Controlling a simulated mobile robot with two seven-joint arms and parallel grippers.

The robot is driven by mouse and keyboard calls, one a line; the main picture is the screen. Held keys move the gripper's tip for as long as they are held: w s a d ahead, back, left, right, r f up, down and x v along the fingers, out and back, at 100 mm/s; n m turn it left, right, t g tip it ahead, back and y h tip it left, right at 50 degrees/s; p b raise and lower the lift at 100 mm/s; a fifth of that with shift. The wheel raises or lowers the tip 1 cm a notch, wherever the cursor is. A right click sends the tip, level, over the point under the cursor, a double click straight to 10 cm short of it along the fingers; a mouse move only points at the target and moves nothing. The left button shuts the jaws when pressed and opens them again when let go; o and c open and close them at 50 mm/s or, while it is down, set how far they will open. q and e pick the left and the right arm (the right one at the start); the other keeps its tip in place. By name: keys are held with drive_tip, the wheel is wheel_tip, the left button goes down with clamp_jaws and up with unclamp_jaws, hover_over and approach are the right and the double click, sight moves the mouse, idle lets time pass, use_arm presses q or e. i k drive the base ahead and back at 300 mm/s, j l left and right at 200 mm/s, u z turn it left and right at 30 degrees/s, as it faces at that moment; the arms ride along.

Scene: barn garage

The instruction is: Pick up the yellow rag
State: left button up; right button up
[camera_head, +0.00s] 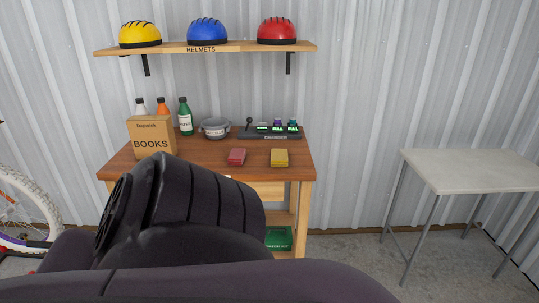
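The yellow rag (279,158) is a small folded block lying on the right front part of the wooden workbench (300,171). A similar red rag (237,156) lies to its left, with a gap between them. One of my dark arm links fills the lower left and middle foreground and hides part of the bench's front. Neither of my gripper's fingers shows in this view, and nothing touches the yellow rag.
On the bench stand a BOOKS box (153,141), several bottles, a grey pot (215,128) and a charger (269,132). A helmet shelf (205,48) hangs above. A pale table (474,169) stands right, with free floor between. A bicycle wheel (25,208) is at left.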

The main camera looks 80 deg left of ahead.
sight(278, 157)
drive_tip(key=u, duration=2.6)
